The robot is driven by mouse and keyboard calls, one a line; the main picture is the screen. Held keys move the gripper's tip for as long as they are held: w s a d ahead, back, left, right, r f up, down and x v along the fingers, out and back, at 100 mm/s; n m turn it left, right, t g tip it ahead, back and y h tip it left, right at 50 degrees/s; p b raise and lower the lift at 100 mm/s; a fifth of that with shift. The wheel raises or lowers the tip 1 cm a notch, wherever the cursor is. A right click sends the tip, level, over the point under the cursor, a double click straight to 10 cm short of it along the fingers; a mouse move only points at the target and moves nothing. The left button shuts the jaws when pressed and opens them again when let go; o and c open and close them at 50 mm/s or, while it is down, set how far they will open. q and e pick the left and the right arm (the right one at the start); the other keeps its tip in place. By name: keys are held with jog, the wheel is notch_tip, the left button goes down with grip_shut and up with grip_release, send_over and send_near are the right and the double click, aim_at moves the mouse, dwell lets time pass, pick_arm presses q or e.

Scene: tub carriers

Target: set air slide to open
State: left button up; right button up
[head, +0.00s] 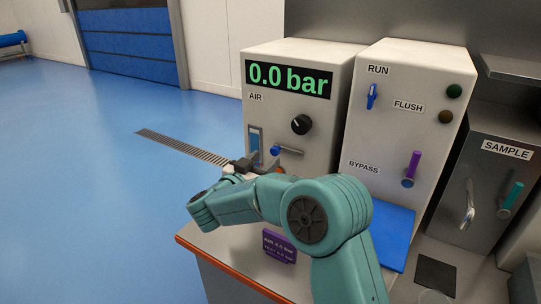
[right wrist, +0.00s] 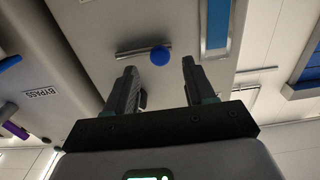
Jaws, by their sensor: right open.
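The air slide, a blue knob (head: 275,151) on a short silver rail, is on the front of the white cabinet labelled AIR. The knob sits at the rail's left end in the head view. The display (head: 288,79) above reads 0.0 bar. My right gripper (head: 246,163) is near the lower left of this cabinet front. In the right wrist view my right gripper (right wrist: 158,80) is open and empty. The blue knob (right wrist: 160,56) shows beyond and between its fingertips, apparently apart from them. My left gripper is out of view.
A black dial (head: 301,124) and a blue strip (head: 254,143) are near the slide. A second cabinet carries a blue RUN switch (head: 371,96) and a purple BYPASS lever (head: 413,166). A purple sign (head: 279,246) stands in front. The blue floor (head: 110,200) at left is open.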

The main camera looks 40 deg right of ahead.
aim_at(273, 153)
jog(key=shift+x, duration=1.95)
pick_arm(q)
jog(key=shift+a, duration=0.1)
